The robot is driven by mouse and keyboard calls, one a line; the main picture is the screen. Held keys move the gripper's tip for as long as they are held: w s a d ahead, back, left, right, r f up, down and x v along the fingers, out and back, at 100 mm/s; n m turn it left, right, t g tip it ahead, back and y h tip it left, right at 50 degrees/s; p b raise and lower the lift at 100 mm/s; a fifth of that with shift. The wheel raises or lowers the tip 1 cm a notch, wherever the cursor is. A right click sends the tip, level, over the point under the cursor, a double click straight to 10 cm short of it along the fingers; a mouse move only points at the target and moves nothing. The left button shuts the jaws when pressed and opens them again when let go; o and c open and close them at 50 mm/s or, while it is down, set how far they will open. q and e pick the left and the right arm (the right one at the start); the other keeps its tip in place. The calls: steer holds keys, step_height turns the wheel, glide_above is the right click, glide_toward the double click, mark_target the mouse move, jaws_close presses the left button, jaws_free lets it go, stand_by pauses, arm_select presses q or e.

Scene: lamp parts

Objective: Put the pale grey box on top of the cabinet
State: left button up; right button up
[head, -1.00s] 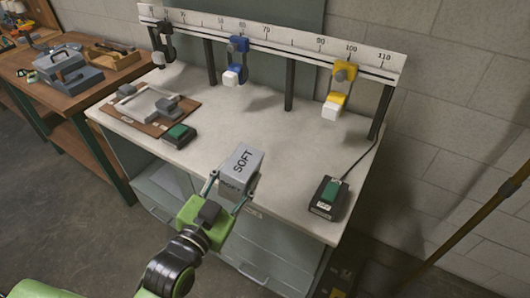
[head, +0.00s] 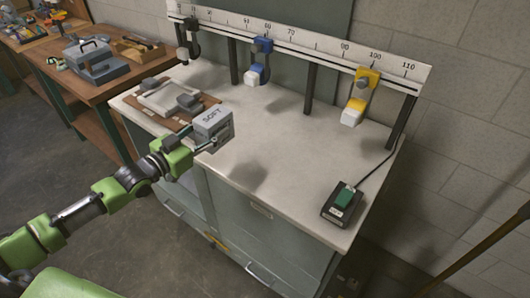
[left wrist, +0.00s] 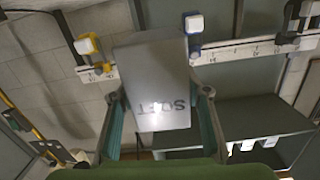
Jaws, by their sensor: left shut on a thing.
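The pale grey box (head: 212,124), marked SOFT, is held by my left gripper (head: 208,143). In the head view it shows in front of the left part of the cabinet's pale top (head: 290,150), and a shadow lies on the top to its right. It looks raised above the top, but the exact gap is hard to tell. In the left wrist view the box (left wrist: 155,75) sits between the two fingers, which are closed on its sides. My right gripper is not in view.
A brown board with grey blocks (head: 165,105) lies behind the box. A black switch box with a green button (head: 343,203) stands at the right front. A numbered rail (head: 300,40) with blue and yellow clamps runs along the back. The middle of the top is clear.

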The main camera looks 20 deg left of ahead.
arm_select(q)
steer(key=w+d+f+b, duration=0.2)
steer(key=d+f, duration=0.1)
steer(key=w+d+f+b, duration=0.2)
steer(key=w+d+b, duration=0.1)
steer(key=w+d+f+b, duration=0.2)
steer(key=d+f+b, duration=0.1)
steer(key=shift+w+d+f, duration=0.15)
steer(key=shift+w+f, duration=0.2)
steer(key=shift+d+f+b, duration=0.1)
steer(key=shift+f+b, duration=0.05)
steer(key=shift+b, duration=0.15)
steer(key=f+b, duration=0.3)
steer(key=shift+w+d+f, duration=0.2)
steer(key=shift+w+f, duration=0.05)
steer(key=shift+f, duration=0.1)
steer(key=shift+r, duration=0.1)
